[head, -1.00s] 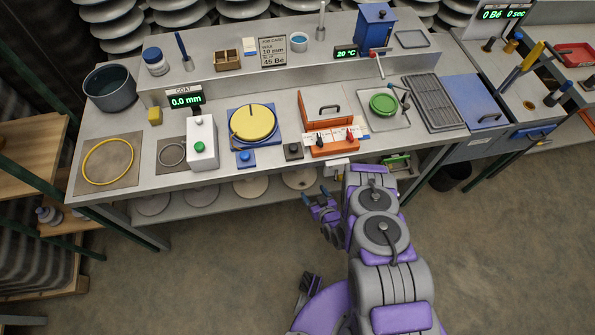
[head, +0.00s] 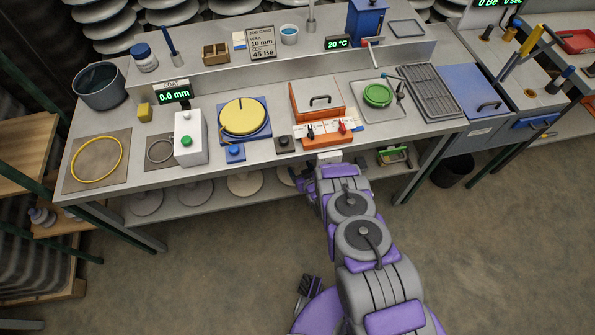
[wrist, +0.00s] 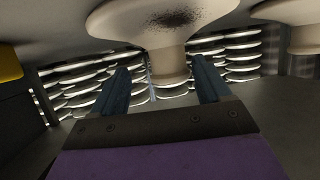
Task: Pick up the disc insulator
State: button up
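Several pale disc insulators lie in a row on the shelf under the bench, including one in the head view (head: 245,183). In the wrist view, a beige disc insulator (wrist: 165,22) with dark speckles fills the top, its narrower neck pointing down in the picture. My gripper (wrist: 160,68) is open, its two dark fingers on either side of that neck, with gaps showing on both sides. I cannot tell whether the neck is fully between the fingers or beyond them. In the head view my arm reaches to the bench's front edge and the gripper is mostly hidden.
The bench top (head: 350,145) overhangs the lower shelf. A second pale insulator (wrist: 285,15) stands at the wrist view's top right. A black bin (head: 453,170) is on the floor right of my arm. Stacked discs fill the background.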

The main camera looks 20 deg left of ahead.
aim_at(296, 168)
jog(key=a, duration=0.1)
jog(key=a+f, duration=0.1)
jog(key=w+a, duration=0.1)
jog(key=shift+a+f, duration=0.2)
jog(key=shift+f, duration=0.2)
jog(key=shift+d+r, duration=0.2)
jog(key=shift+d, duration=0.3)
jog(key=shift+d+r, duration=0.2)
jog(key=shift+d, duration=0.3)
jog(key=c, duration=0.4)
jog(key=shift+a, duration=0.1)
jog(key=shift+c, duration=1.3)
jog(key=shift+s+a+f, duration=0.1)
jog(key=shift+a+f, duration=0.15)
jog(key=shift+a, duration=0.4)
jog(key=c, duration=0.5)
jog(key=shift+d, duration=0.2)
jog(key=shift+c, duration=1.2)
jog(key=shift+d, duration=0.3)
grip_shut()
jog(key=shift+a, duration=0.1)
